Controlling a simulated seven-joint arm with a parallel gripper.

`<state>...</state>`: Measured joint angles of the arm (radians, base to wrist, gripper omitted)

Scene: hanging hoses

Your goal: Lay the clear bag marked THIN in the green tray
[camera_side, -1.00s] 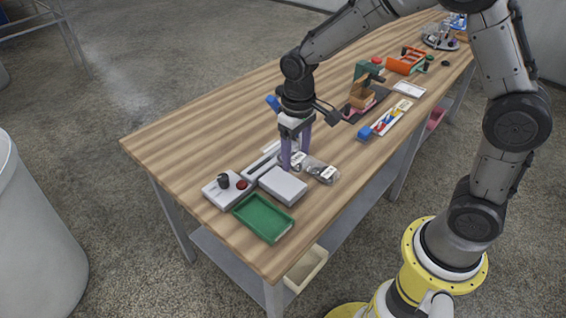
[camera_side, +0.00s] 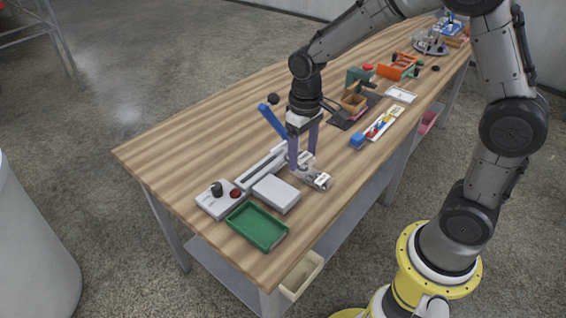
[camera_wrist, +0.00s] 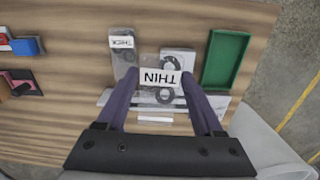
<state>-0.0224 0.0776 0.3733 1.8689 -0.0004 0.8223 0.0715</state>
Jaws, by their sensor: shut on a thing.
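The clear bag marked THIN (camera_wrist: 160,78) is between my gripper's fingertips (camera_wrist: 160,88); dark rings show inside it. My gripper (camera_side: 303,162) is shut on this bag, which shows only in part in the side view (camera_side: 303,158). I cannot tell whether it is clear of the table. The green tray (camera_side: 257,227) is empty and lies near the table's front corner. In the wrist view the tray (camera_wrist: 224,59) is to the right of the bag.
A second clear bag, marked THICK (camera_wrist: 122,42), lies close beside my gripper (camera_side: 318,181). A pale grey box (camera_side: 276,193) stands between the bags and the tray. A control box with knobs (camera_side: 220,199) and a long sealer with a blue lever (camera_side: 272,121) are behind it.

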